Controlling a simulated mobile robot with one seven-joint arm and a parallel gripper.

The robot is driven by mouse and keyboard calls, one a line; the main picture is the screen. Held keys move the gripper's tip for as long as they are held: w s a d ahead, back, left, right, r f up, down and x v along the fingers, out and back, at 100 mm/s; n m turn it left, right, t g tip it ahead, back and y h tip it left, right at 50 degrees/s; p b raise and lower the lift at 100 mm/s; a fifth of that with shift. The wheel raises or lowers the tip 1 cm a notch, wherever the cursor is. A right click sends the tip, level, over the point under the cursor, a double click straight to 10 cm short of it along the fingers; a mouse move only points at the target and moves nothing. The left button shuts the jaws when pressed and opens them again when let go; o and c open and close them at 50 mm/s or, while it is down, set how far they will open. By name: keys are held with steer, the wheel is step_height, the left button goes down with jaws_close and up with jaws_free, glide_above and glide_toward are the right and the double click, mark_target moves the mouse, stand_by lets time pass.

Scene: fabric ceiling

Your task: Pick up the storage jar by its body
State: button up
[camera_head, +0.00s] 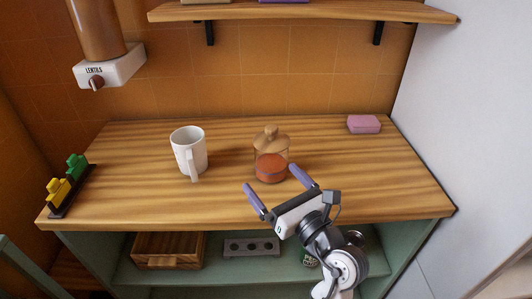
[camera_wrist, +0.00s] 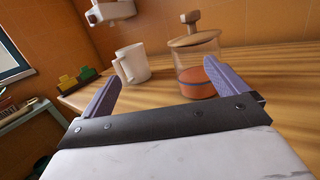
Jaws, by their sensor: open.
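The storage jar (camera_head: 271,166) is a clear round jar with a wooden knobbed lid and reddish contents, standing upright on the wooden counter (camera_head: 345,187). My gripper (camera_head: 278,181) is open and empty in front of the jar, with its two purple fingers spread apart. In the head view the fingertips lie low beside the jar's lower body. In the wrist view the jar (camera_wrist: 196,72) stands beyond the fingers, nearer the right finger, and the right finger hides part of its lower body. I cannot tell whether the finger touches it.
A white mug (camera_head: 187,150) stands left of the jar. A pink block (camera_head: 363,124) lies at the back right. A rack with yellow and green pieces (camera_head: 69,186) sits at the left edge. A lentils dispenser (camera_head: 108,68) and a shelf (camera_head: 300,12) hang above.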

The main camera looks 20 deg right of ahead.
mark_target(281, 167)
steer(key=d+f+h, duration=0.1)
steer(key=s+d+f+m+h, duration=0.1)
steer(key=d, duration=0.1)
steer(key=d+f+h, duration=0.1)
steer(key=shift+s+d+g, duration=0.4)
steer(key=w, duration=0.2)
steer(key=w+p, duration=0.1)
steer(key=w, duration=0.1)
steer(key=w+p, duration=0.1)
steer(key=w, duration=0.2)
steer(key=shift+a+f, duration=0.1)
steer(key=shift+a, duration=0.15)
steer(key=w, duration=0.2)
steer(key=w+p, duration=0.1)
steer(key=w, duration=0.1)
steer(key=w+a, duration=0.1)
steer(key=w, duration=0.1)
steer(key=shift+w+a+f+p, duration=0.1)
steer(key=shift+w+f+p, duration=0.15)
steer(key=shift+p, duration=0.15)
steer(key=shift+s, duration=0.1)
steer(key=c, duration=1.4)
